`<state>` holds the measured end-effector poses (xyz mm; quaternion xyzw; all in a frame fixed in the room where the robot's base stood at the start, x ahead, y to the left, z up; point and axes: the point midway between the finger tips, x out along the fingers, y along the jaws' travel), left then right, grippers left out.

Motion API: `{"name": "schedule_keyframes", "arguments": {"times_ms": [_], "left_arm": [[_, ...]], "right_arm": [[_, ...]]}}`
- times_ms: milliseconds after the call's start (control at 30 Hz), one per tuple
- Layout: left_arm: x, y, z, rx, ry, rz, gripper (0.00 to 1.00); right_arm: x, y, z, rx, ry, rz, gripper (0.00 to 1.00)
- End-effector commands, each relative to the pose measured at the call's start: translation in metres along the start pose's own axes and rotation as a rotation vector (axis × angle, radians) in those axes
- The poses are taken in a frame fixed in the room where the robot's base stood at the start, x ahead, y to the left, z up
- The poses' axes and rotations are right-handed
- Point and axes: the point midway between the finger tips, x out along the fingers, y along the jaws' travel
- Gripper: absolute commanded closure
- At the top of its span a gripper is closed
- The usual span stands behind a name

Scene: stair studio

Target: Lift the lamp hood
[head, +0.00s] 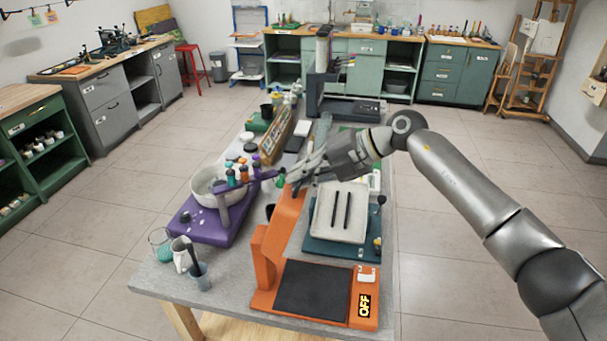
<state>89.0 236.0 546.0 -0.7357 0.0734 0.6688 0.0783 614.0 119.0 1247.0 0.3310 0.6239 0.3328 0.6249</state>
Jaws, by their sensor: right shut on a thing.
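An orange lamp (262,299) stands at the front of the grey table, with a dark pad on its base and an "OFF" label at its right. Its orange hood (286,218) rises at a slant above the base's back left side. My right gripper (296,178) reaches in from the right and is shut at the upper end of the hood. The fingers partly cover that end, and the exact contact is too small to see clearly. My left gripper is out of view.
Left of the hood stands a purple device (196,229) with a white bowl. Glass and metal cups (182,256) stand at the table's front left corner. A teal device with a pale plate (338,212) sits right of the hood. Several items crowd the table behind.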

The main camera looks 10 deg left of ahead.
Motion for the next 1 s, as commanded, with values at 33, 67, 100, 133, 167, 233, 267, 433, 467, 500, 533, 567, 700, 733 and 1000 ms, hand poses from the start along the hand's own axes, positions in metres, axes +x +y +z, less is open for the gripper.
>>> {"name": "schedule_keyframes", "arguments": {"times_ms": [33, 67, 100, 133, 167, 233, 267, 433, 467, 500, 533, 567, 700, 733, 1000], "left_arm": [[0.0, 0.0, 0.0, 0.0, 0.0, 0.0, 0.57], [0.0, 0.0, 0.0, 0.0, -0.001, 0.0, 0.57], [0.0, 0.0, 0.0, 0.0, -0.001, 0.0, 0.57], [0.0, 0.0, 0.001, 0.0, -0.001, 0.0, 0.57], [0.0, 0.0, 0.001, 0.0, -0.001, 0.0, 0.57], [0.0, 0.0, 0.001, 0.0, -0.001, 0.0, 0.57], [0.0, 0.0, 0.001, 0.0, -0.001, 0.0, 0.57], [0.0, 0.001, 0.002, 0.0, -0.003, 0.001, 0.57], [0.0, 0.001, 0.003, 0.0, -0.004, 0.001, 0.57], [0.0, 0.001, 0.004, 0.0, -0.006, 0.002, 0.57], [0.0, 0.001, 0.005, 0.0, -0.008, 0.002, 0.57], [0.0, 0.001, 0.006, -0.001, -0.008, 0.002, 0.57], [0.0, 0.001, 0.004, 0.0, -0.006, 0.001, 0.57], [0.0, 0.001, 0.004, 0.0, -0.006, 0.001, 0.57], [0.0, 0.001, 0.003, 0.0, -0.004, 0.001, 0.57]], "right_arm": [[0.001, -0.001, 0.0, -0.008, 0.0, -0.002, 1.0], [0.001, -0.001, 0.0, -0.007, 0.0, -0.002, 0.88], [0.001, -0.001, 0.0, -0.007, 0.0, -0.002, 0.83], [0.001, -0.001, 0.0, -0.006, 0.0, -0.002, 0.79], [0.001, -0.001, 0.0, -0.006, 0.0, -0.002, 0.75], [0.001, -0.001, 0.0, -0.004, 0.0, -0.002, 0.7], [0.001, -0.001, 0.0, -0.004, 0.0, -0.003, 0.7], [0.001, -0.002, -0.001, -0.001, 0.002, -0.003, 0.7], [0.001, -0.002, -0.001, -0.001, 0.002, -0.003, 0.7], [0.001, -0.002, -0.001, -0.001, 0.002, -0.004, 0.7], [0.001, -0.002, -0.001, -0.001, 0.002, -0.004, 0.7], [-0.001, -0.002, 0.0, -0.001, 0.001, -0.004, 0.7], [-0.016, -0.002, 0.001, -0.001, -0.002, -0.004, 0.7], [-0.021, -0.002, 0.001, -0.001, -0.002, -0.003, 0.7], [-0.08, -0.001, 0.001, -0.002, -0.005, -0.001, 0.7]]}}
